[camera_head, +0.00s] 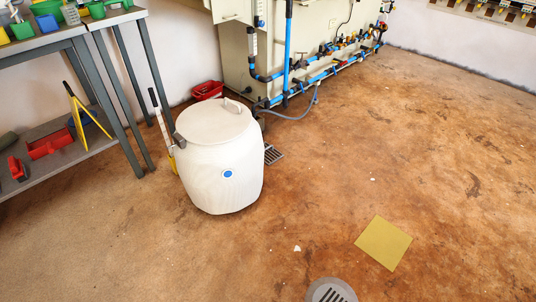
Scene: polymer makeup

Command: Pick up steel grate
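A small grey slotted grate (273,154) lies on the brown floor just right of the white barrel, partly hidden behind it. A round grey disc with dark slots (331,291) shows at the bottom edge, cut off by the frame. I cannot tell which of these is the steel grate. Neither of my grippers is in view.
The white lidded barrel (220,160) stands left of centre. A grey metal table (75,35) is at the left, and a cabinet with blue pipes (288,50) at the back. A yellow sheet (383,243) lies on the floor. The right floor is largely clear.

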